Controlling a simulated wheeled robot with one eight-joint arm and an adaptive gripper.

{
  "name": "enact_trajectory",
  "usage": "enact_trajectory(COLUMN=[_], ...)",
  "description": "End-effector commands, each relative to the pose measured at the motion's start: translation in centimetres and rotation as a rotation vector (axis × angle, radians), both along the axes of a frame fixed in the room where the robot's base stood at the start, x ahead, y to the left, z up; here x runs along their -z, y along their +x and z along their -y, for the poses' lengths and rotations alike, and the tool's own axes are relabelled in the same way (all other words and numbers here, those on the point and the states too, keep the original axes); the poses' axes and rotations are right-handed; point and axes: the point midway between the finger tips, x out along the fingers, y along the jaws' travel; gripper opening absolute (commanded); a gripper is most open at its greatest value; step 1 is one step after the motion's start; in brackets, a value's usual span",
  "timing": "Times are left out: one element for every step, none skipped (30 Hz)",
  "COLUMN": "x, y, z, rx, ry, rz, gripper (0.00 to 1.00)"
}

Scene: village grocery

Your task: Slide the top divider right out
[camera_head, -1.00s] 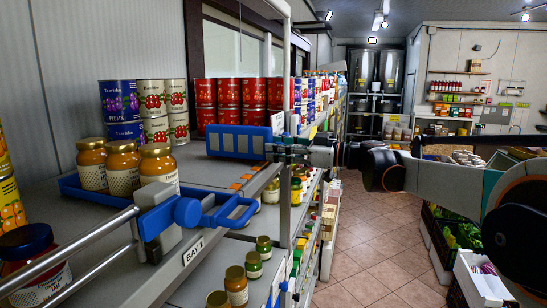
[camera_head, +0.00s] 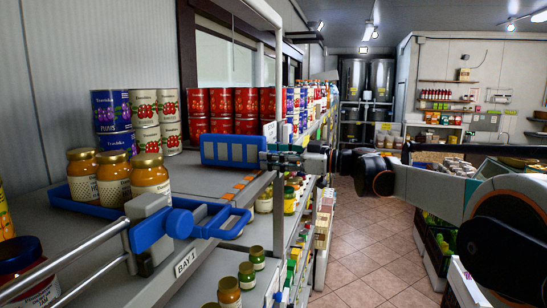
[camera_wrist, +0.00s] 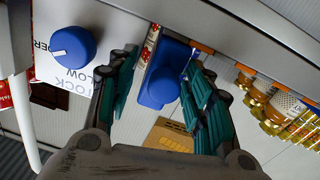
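A blue divider (camera_head: 232,151) with pale slots stands upright on the top grey shelf (camera_head: 205,178), in front of the red cans. My gripper (camera_head: 292,158) is at its right end, near the shelf edge. In the wrist view, the blue end piece (camera_wrist: 160,85) lies between the two teal fingers (camera_wrist: 160,95). The fingers are apart, with a visible gap on the left side. The right finger is close to the blue piece; contact is unclear.
A blue tray (camera_head: 87,207) with several gold-lidded jars (camera_head: 113,180) and a blue clamp (camera_head: 165,228) on a metal rail are at the near left. Red cans (camera_head: 222,105) stand behind the divider. Jars fill lower shelves. The tiled aisle (camera_head: 365,235) is open.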

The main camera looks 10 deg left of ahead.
Motion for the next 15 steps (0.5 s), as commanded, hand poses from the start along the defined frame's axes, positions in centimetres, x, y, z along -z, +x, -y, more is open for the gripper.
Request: enact_trajectory(x=[0.0, 0.0, 0.0, 0.0, 0.1, 0.1, 0.0, 0.0, 0.0, 0.0, 0.0, 0.0, 0.1, 0.0, 0.0], y=[0.0, 0.0, 0.0, 0.0, 0.0, 0.0, 0.0, -0.1, -0.1, -0.2, -0.2, -0.3, -0.3, -0.4, -0.5], z=[0.0, 0.0, 0.0, 0.0, 0.1, 0.3, 0.5, 0.7, 1.2, 1.7, 2.1, 2.8, 3.4, 4.1, 4.9], rx=[0.0, 0.0, 0.0, 0.0, 0.0, 0.0, 0.0, 0.001, 0.001, 0.001, 0.002, 0.002, 0.003, 0.002, 0.003], ry=[-0.001, -0.001, -0.001, -0.001, -0.001, -0.001, -0.001, -0.001, -0.001, -0.001, -0.001, -0.001, -0.001, -0.001, -0.001], rz=[0.0, 0.0, 0.0, 0.0, 0.0, 0.0, 0.0, 0.0, 0.0, 0.0, 0.0, 0.0, 0.0, 0.0, 0.0], gripper=[0.46, 0.46, 0.46, 0.46, 0.46, 0.46, 0.46, 0.46, 0.46, 0.46, 0.46, 0.46, 0.46, 0.46, 0.46])
